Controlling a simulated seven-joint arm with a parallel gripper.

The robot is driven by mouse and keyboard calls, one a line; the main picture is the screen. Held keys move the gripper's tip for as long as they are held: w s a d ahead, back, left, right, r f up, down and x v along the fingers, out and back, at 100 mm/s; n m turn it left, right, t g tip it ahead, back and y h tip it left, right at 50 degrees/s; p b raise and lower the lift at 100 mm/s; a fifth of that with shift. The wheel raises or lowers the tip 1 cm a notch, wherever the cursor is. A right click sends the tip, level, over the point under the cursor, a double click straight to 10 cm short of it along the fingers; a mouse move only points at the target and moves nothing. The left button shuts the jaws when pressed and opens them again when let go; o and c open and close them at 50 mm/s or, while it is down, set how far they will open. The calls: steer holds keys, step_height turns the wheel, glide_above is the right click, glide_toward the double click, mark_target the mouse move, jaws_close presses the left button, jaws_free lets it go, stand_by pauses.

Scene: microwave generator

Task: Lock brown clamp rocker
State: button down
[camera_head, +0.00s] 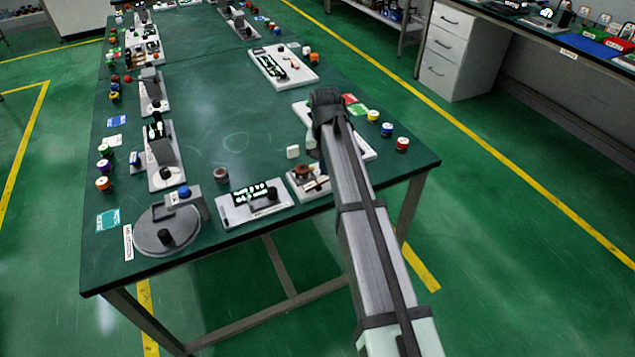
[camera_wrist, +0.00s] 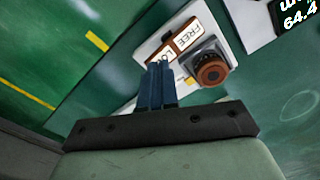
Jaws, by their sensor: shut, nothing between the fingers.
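The brown clamp unit sits on a white base (camera_head: 312,187) at the near edge of the green table. In the wrist view, a brown strip (camera_wrist: 172,51) carries the white labels "FREE" and "LO…", the second partly covered by my fingers. A round brown knob (camera_wrist: 211,70) on a grey block stands just right of the labels. In the head view, the brown part (camera_head: 303,171) shows left of my arm. My gripper (camera_wrist: 159,66) is shut and empty, its dark blue fingertips overlapping the label strip's lower end. I cannot tell whether they touch it.
A white panel with a display (camera_head: 240,208) lies left of the clamp. A round grey turntable (camera_head: 152,240) stands at the near left corner. Several coloured knobs line the right edge. The table's middle is clear.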

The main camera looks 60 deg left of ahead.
steer(key=shift+f, duration=1.15)
stand_by(1.1)
steer(key=shift+r, duration=3.5)
